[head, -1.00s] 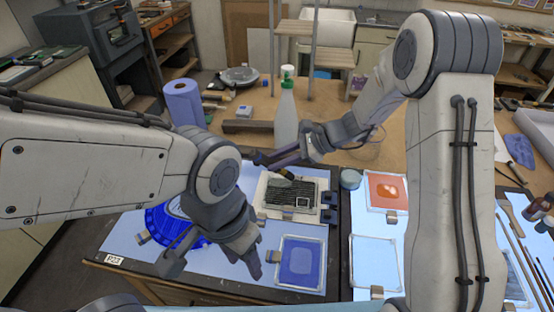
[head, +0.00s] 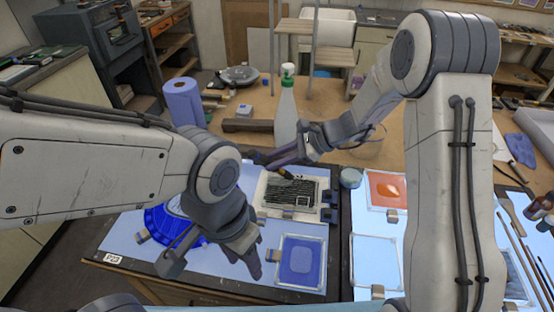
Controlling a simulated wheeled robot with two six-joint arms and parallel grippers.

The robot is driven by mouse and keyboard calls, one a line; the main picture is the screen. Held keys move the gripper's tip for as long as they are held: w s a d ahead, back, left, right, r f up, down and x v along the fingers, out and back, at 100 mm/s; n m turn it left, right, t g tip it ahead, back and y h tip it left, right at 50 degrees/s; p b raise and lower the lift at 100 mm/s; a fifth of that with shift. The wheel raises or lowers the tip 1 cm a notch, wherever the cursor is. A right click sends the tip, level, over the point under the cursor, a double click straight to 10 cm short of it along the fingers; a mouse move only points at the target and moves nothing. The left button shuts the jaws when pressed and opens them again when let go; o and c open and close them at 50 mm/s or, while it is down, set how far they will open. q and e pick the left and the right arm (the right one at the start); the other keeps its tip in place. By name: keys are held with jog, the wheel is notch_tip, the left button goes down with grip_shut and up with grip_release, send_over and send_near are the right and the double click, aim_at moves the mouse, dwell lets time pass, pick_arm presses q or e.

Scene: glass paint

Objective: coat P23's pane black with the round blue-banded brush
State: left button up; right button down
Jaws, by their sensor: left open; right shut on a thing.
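My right gripper (head: 270,161) is shut on a brush (head: 284,174), whose lower end is at the upper left edge of a dark ridged panel (head: 287,191). The panel has a pale rim and a small light-edged square. I cannot tell whether the brush touches it. The brush's band colour is too small to make out. My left gripper (head: 212,262) is open and empty, over the light table in front of a round blue pane (head: 163,222), partly hidden by that arm. A small label (head: 113,259) on the table's left edge seems to read P23.
A blue square pane (head: 300,262), an orange pane (head: 387,190) and a clear pane (head: 375,262) lie on the lit tables. A spray bottle (head: 286,110) and a blue roll (head: 183,102) stand behind. Several long brushes (head: 517,250) lie at the right.

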jog(key=a, duration=0.5)
jog(key=shift+w+a, duration=0.1)
jog(key=shift+w, duration=0.3)
notch_tip(320, 180, up, 5)
jog(key=p, duration=0.3)
dwell(0.5)
